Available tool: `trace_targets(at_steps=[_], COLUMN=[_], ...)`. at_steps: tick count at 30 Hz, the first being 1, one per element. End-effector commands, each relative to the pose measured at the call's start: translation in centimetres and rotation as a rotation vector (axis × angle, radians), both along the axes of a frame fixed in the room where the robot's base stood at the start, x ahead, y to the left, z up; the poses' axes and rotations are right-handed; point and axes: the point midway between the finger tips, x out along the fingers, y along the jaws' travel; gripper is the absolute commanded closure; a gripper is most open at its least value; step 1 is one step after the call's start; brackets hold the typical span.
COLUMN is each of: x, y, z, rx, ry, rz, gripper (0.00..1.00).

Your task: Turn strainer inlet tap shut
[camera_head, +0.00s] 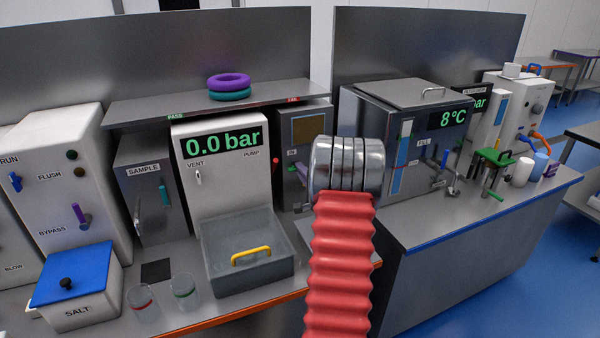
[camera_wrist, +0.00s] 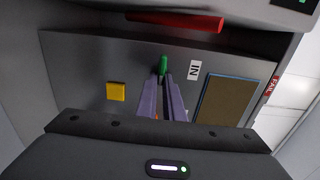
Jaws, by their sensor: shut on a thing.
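The strainer is a grey box (camera_head: 285,128) with a dark window, standing right of the white pump cabinet in the head view. Its front face (camera_wrist: 140,72) fills the middle of the wrist view, with an "IN" label (camera_wrist: 194,70). The green inlet tap handle (camera_wrist: 163,63) shows just left of that label. My gripper (camera_wrist: 164,76) reaches to it, with its two long fingers closed together on the handle. The fingers hide the tap's lower part.
In the wrist view, a red bar (camera_wrist: 175,20) lies above the tap, a yellow square (camera_wrist: 116,91) left and a framed window (camera_wrist: 225,99) right. The pump cabinet (camera_head: 220,180) reads 0.0 bar. A clear tub with a yellow handle (camera_head: 251,256) stands before it.

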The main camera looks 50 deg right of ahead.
Motion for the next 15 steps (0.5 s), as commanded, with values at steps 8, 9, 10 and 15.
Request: trace_targets(at_steps=[8, 9, 10, 15], x=[0.05, 0.04, 0.02, -0.02], y=[0.05, 0.05, 0.04, 0.02], z=[-0.15, -0.13, -0.12, -0.09], rx=[0.002, 0.002, 0.002, 0.001], ry=[0.003, 0.003, 0.003, 0.002], rz=[0.001, 0.001, 0.0, 0.0], gripper=[0.74, 0.73, 0.73, 0.73])
